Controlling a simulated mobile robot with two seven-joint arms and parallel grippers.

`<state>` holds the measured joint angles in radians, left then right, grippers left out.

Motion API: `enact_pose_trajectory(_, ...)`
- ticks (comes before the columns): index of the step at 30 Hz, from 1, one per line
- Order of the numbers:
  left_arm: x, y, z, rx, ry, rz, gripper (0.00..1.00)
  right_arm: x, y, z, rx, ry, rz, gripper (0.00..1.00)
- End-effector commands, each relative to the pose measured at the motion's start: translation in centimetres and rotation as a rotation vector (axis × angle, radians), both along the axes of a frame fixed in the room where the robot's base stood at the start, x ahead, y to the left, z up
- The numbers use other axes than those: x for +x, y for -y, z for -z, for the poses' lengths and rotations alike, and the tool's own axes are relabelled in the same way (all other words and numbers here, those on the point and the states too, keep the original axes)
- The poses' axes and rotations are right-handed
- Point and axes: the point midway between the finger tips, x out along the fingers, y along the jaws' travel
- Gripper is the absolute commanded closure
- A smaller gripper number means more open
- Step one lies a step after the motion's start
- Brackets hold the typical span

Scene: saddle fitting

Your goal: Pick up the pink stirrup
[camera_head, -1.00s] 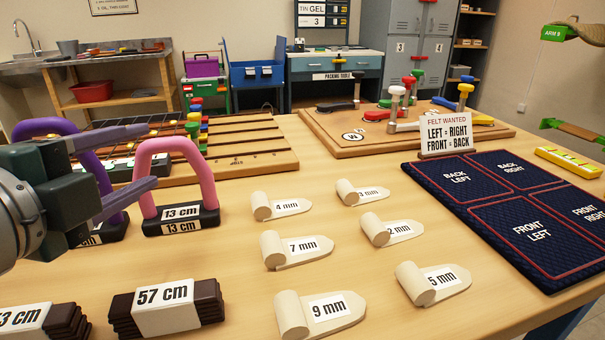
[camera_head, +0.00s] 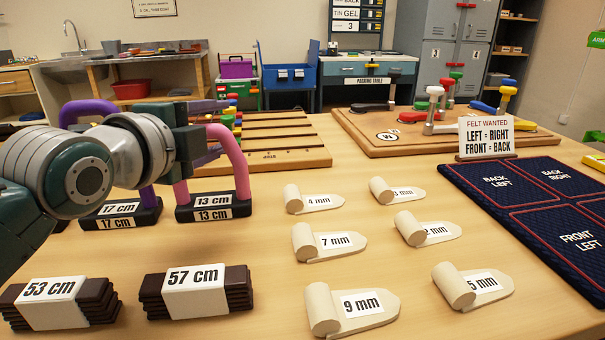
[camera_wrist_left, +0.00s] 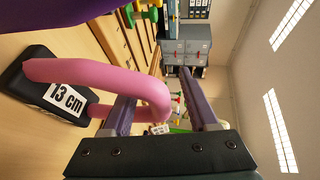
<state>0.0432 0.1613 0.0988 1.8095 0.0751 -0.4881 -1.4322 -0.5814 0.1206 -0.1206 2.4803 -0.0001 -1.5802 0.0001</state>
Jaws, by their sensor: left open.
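The pink stirrup (camera_head: 228,150) stands upright on its black base marked 13 cm (camera_head: 213,208), on the left part of the table. My left gripper (camera_head: 210,130) is open at the top of its arch. One finger is above the arch and the other is level with its opening. In the left wrist view the rounded top of the pink stirrup (camera_wrist_left: 152,95) shows between the two spread fingers (camera_wrist_left: 163,100). I cannot tell whether either finger touches it. My wrist hides part of the arch in the head view. My right gripper is not in view.
A purple stirrup (camera_head: 88,108) marked 17 cm stands close on the left, partly behind my arm. Strap bundles marked 53 cm (camera_head: 60,302) and 57 cm (camera_head: 197,292) lie in front. Several felt rolls (camera_head: 330,240) and a navy pad (camera_head: 478,182) are to the right.

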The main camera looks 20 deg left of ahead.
Motion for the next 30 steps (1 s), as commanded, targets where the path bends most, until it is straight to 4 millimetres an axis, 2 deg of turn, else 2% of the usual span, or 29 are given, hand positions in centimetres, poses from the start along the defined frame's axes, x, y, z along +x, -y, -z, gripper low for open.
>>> enact_pose_trajectory(5,-0.03,0.01,-0.01,0.000,0.000,0.000,0.43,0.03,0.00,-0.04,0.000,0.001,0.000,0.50)
enact_pose_trajectory(20,-0.06,0.02,0.01,0.000,-0.001,0.000,0.99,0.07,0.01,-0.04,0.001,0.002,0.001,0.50)
enact_pose_trajectory(30,-0.06,0.01,0.02,0.000,-0.001,0.000,1.00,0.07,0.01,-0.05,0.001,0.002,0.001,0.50)
